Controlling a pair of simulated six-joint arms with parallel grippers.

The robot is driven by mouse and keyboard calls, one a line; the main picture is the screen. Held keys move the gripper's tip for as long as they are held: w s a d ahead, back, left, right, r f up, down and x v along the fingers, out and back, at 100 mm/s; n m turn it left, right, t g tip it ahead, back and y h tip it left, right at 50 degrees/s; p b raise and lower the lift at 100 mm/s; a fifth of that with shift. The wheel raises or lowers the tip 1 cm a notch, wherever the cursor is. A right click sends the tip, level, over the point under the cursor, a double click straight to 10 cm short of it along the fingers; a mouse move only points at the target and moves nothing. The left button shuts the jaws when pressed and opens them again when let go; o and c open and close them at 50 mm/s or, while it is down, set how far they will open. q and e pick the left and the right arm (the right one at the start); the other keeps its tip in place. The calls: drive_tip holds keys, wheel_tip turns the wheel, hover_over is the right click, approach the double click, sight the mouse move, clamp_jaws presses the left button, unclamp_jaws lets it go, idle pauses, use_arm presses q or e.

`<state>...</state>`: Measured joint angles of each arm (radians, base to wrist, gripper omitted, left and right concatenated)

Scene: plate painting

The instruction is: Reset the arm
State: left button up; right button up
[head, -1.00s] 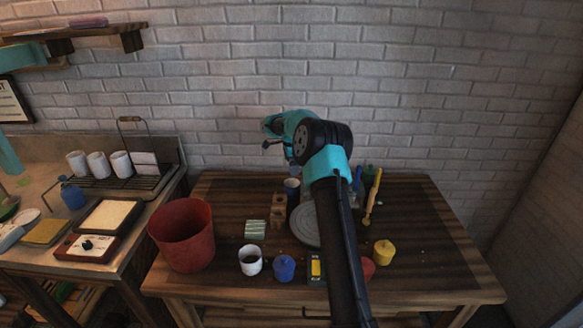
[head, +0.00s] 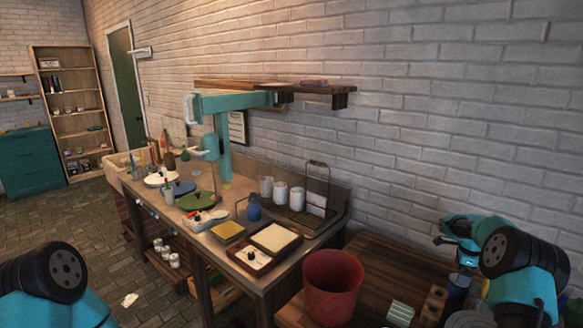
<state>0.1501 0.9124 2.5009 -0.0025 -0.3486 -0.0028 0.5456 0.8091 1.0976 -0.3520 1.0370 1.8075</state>
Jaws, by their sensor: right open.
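My right gripper (head: 456,236) is open at the right of the head view, above the dark wooden table (head: 375,252). It looks empty and points left. My left arm shows only as a black joint and teal link in the lower left corner; its gripper is out of view.
A red bucket (head: 332,287) stands on the table's left part, beside a striped cloth (head: 400,312) and a wooden block (head: 433,303). A side counter (head: 290,258) holds a blue bottle (head: 254,209), a tray (head: 275,238), plates and white cups. A wall shelf (head: 318,88) hangs above.

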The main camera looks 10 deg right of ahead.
wheel_tip(320, 180, down, 7)
drive_tip(key=shift+w+d+f, duration=0.1)
idle(0.3)
wheel_tip(320, 180, up, 13)
wheel_tip(320, 180, down, 13)
drive_tip(key=shift+f, duration=0.1)
wheel_tip(320, 180, up, 11)
idle(1.4)
idle(1.1)
